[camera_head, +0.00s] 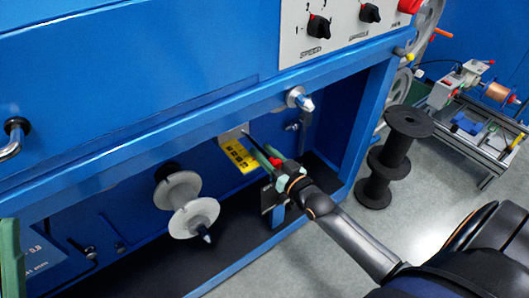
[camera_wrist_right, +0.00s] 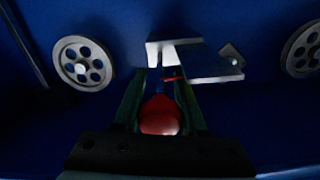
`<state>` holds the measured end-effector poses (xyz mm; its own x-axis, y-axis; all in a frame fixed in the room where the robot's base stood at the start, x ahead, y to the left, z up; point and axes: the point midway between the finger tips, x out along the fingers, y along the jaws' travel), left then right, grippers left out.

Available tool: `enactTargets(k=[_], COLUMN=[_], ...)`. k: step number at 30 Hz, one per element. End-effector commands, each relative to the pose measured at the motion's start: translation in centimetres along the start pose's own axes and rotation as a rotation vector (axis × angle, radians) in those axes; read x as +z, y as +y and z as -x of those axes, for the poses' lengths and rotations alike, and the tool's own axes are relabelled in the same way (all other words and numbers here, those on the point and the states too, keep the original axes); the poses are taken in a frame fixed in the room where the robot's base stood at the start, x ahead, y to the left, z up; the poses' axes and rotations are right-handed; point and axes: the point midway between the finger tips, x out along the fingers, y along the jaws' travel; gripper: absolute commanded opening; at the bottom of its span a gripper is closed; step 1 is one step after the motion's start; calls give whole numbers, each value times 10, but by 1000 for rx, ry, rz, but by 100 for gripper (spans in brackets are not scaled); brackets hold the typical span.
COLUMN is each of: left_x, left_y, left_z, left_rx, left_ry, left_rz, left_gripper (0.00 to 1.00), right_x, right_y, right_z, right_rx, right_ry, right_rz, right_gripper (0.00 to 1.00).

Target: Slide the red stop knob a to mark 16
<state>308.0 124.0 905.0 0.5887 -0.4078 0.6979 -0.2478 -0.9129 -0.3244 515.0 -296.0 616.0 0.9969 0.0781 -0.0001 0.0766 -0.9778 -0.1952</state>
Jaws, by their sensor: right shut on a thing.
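The red stop knob (camera_head: 276,161) shows between the green fingers of my right gripper (camera_head: 268,156), inside the opening of the blue machine. In the right wrist view the knob (camera_wrist_right: 160,115) sits between the two fingers, which are shut on it. A yellow scale plate (camera_head: 238,155) with dark marks lies just left of the fingers; its numbers are too small to read. A green piece that looks like part of my left gripper (camera_head: 10,258) shows at the left edge; its jaws are not visible.
A grey spool (camera_head: 178,191) on a shaft sticks out left of the scale. A blue-tipped knob (camera_head: 300,99) is on the beam above. In the wrist view, a pale metal bracket (camera_wrist_right: 210,62) lies ahead, between two wheels.

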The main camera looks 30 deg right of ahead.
Motion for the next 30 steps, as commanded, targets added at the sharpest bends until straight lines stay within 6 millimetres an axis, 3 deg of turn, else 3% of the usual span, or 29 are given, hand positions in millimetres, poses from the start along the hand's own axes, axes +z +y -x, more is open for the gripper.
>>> enactTargets(k=[26, 30], left_x=[0, -1], left_y=[-1, -1], left_z=[0, -1], left_rx=[0, 0], left_ry=[0, 0], left_rz=[-3, -3], left_gripper=[0, 0], right_x=[0, -1], right_y=[0, 0], right_z=[0, -8], right_rx=[1, 0], right_ry=[0, 2], right_rz=[2, 3], right_gripper=[0, 0])
